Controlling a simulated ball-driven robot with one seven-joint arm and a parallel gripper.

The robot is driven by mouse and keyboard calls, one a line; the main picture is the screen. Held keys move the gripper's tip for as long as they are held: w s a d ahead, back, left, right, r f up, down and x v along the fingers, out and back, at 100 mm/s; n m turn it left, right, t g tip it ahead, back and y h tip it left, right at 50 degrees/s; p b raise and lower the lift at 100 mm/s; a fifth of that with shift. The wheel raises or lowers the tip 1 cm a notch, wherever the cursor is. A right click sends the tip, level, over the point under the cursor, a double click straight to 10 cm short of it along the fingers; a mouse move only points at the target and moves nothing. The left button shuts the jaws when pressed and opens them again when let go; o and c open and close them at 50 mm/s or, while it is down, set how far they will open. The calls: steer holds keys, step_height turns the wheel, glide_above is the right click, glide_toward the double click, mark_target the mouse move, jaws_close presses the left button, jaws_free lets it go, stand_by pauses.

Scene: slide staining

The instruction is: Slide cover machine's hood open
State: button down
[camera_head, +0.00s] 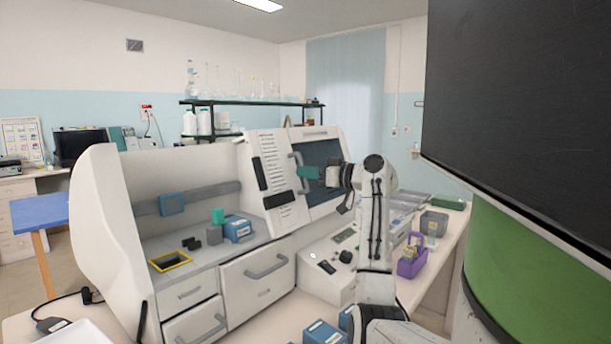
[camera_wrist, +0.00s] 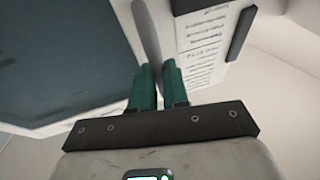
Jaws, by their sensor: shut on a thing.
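The cover machine (camera_head: 318,270) is the white unit on the right part of the bench apparatus. Its hood (camera_head: 321,154) is a dark glass pane in a white frame and appears to be down; the glass also fills the left of the wrist view (camera_wrist: 55,50). A pale vertical bar handle (camera_head: 299,160) is at the hood's left edge. My gripper (camera_head: 302,172) reaches it from the right. In the wrist view the green fingers (camera_wrist: 157,72) are shut on the grey handle (camera_wrist: 148,35), one on each side. A white panel with printed text (camera_wrist: 202,40) lies right beside it.
An open white machine bay (camera_head: 150,171) with drawers below stands to the left. A purple rack (camera_head: 411,257), a grey bin (camera_head: 434,222) and blue boxes (camera_head: 323,332) sit on the bench near my arm. A large dark panel (camera_head: 515,120) blocks the upper right.

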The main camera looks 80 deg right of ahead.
steer(key=c, duration=1.1)
jaws_free()
steer(key=b+v, duration=0.2)
steer(key=v, duration=0.8)
steer(key=shift+s+a, duration=0.1)
steer(key=shift+s, duration=0.3)
